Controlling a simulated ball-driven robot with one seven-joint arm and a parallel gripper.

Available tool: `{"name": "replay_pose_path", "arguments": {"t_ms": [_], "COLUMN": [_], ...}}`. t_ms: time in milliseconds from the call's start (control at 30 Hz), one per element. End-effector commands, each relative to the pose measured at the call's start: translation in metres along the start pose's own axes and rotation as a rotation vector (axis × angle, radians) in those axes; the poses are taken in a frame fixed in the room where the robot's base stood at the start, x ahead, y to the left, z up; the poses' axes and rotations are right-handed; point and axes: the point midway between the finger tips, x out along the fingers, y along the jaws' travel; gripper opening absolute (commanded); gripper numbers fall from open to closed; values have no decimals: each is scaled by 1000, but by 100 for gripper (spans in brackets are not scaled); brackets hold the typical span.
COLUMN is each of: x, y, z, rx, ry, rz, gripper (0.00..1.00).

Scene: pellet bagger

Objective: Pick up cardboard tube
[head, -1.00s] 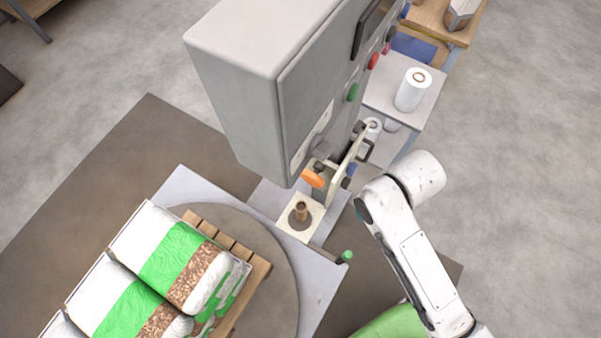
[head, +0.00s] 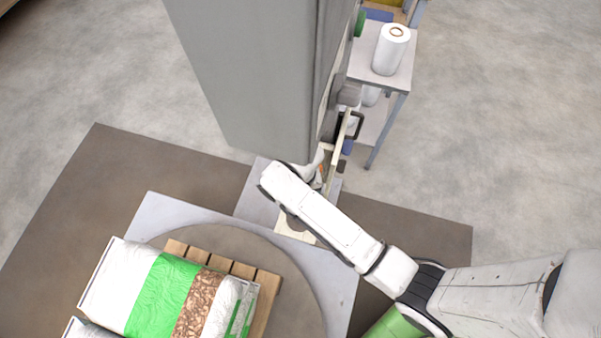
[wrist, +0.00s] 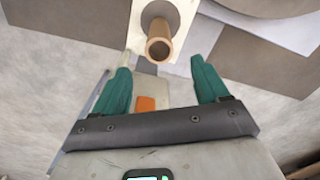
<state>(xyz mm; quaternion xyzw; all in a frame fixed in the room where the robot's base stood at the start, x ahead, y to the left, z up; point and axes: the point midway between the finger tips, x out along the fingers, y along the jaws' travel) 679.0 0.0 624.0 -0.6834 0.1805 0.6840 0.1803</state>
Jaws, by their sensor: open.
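The cardboard tube (wrist: 159,42) is a short brown hollow tube, seen in the wrist view with its open end towards the camera. It stands on a grey disc on a cream plate (wrist: 182,12). My gripper (wrist: 160,75) is open, with its two green fingers apart and nothing between them. The tube lies just beyond the fingertips in the picture, roughly centred between them; the remaining distance is hard to judge. In the head view my arm hides the tube and most of my gripper, and part of the cream plate (head: 291,228) shows beside the arm.
A tall grey machine cabinet (head: 245,70) stands close behind my arm. A pallet (head: 262,290) with filled bags (head: 170,292) sits on a round turntable at lower left. A white film roll (head: 391,50) stands on a side table at upper right. Open floor lies at right.

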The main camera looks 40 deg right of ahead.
Motion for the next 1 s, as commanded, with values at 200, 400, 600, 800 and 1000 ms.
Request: {"name": "replay_pose_path", "arguments": {"t_ms": [200, 400, 600, 800, 1000], "x": [36, 47, 76, 102, 107], "y": [0, 0, 0, 0, 0], "z": [0, 0, 0, 0, 0], "rx": [0, -1, -2, -2, -2], "ry": [0, 1, -1, 0, 1], "rz": [0, -1, 1, 0, -1], "gripper": [74, 74, 74, 74, 74]}}
